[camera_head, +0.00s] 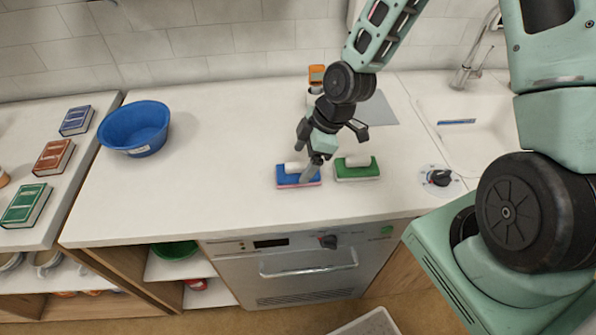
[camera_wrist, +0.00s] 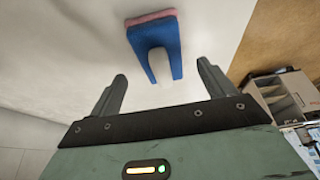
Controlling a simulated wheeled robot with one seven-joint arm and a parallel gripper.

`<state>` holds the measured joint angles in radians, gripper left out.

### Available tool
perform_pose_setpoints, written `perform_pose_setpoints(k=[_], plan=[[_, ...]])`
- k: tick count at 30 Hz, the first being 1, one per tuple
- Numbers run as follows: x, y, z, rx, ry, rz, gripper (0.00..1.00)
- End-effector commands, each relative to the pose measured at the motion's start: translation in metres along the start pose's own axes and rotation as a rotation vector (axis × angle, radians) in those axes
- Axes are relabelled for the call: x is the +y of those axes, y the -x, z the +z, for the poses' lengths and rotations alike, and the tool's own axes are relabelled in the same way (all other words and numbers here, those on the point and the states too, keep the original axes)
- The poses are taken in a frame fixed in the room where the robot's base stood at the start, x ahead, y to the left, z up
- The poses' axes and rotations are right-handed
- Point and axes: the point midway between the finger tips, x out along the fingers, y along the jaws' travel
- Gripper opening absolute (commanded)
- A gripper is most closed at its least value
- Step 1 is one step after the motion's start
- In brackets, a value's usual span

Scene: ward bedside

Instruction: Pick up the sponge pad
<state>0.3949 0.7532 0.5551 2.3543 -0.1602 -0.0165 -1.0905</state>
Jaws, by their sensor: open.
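A blue sponge pad (camera_head: 298,178) with a pink underside and a white grip on top lies on the white counter. A green pad (camera_head: 357,170) with a similar white grip lies just to its right. My gripper (camera_head: 310,170) is over the blue pad in the head view and hides a little of its right part. In the wrist view, the open, empty jaws (camera_wrist: 162,72) point towards the blue pad (camera_wrist: 147,37), with its white grip (camera_wrist: 159,66) between the fingertips. I cannot tell the exact gap to the pad.
A blue bowl (camera_head: 134,129) stands at the counter's left. Several books (camera_head: 53,157) lie on the surface farther left. An orange-topped item (camera_head: 316,75) stands behind my gripper. A sink (camera_head: 470,125) and a round dial (camera_head: 440,178) are to the right. The counter's left-middle is clear.

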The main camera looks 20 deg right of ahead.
Motion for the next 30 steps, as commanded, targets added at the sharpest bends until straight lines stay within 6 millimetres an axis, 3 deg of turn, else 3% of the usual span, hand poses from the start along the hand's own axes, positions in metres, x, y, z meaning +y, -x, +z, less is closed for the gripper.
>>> perform_pose_setpoints(k=[7,17,22,26,30], plan=[[-0.003,-0.031,-0.001,0.0,0.0,-0.004,0.82],[-0.002,-0.038,0.0,0.0,0.0,-0.001,0.82],[-0.002,-0.038,0.0,0.0,0.0,-0.001,0.37],[-0.002,-0.038,0.0,0.0,0.0,-0.001,0.3],[-0.002,-0.038,0.0,0.0,0.0,-0.001,0.29]])
